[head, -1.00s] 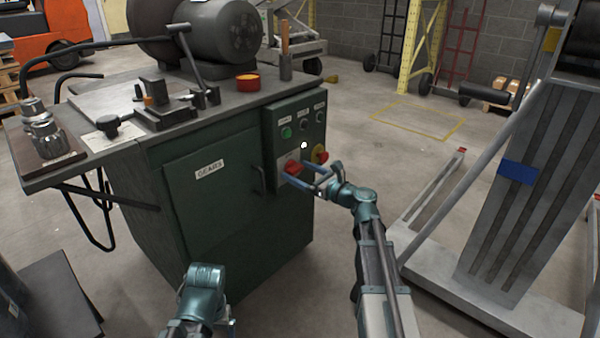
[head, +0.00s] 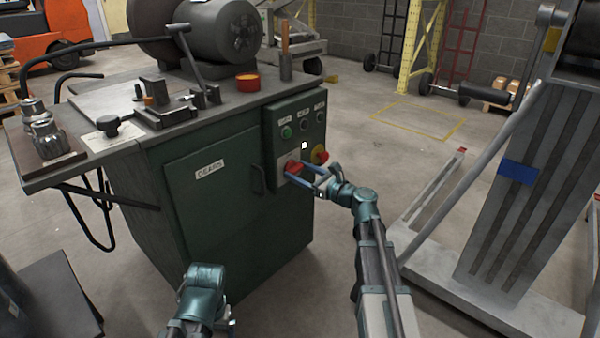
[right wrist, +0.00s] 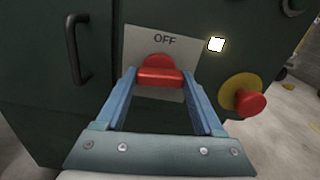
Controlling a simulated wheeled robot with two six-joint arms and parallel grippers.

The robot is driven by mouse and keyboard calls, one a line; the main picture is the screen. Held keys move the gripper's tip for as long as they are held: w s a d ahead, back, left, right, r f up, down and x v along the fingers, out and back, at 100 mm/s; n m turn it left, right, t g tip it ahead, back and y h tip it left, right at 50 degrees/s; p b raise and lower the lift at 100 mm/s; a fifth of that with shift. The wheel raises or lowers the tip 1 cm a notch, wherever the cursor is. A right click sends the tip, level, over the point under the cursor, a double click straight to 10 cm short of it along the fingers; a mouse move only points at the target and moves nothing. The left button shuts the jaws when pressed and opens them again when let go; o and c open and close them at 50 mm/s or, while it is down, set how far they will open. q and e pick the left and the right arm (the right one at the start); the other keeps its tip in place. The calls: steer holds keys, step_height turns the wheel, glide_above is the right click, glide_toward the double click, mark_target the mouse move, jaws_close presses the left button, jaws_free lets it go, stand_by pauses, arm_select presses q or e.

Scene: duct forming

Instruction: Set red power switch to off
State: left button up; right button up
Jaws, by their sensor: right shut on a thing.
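The red power switch (head: 293,167) is on a pale plate on the front of the green machine cabinet. In the right wrist view the red switch handle (right wrist: 160,77) lies roughly crosswise below the word OFF on its plate (right wrist: 133,46). My right gripper (head: 301,173) is shut on the handle, with one blue finger at each end of it in the wrist view (right wrist: 160,88). My left arm's teal wrist shows low in the head view, but the left gripper's fingers cannot be made out.
A red knob on a yellow disc (right wrist: 250,102) sits close to the right of my right gripper. A cabinet door handle (right wrist: 77,48) is to its left. Small buttons (head: 287,132) are above the switch. A grey ramp-like frame (head: 520,190) stands to the right.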

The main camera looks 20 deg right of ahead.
steer(key=n, duration=1.3)
steer(key=shift+s+a, duration=0.1)
steer(key=shift+n, duration=2)
steer(key=o, duration=1.4)
steer(key=shift+r, duration=0.1)
steer(key=v, duration=1.3)
steer(key=shift+s+d, duration=0.2)
steer(key=shift+s, duration=0.15)
steer(key=shift+w, duration=0.1)
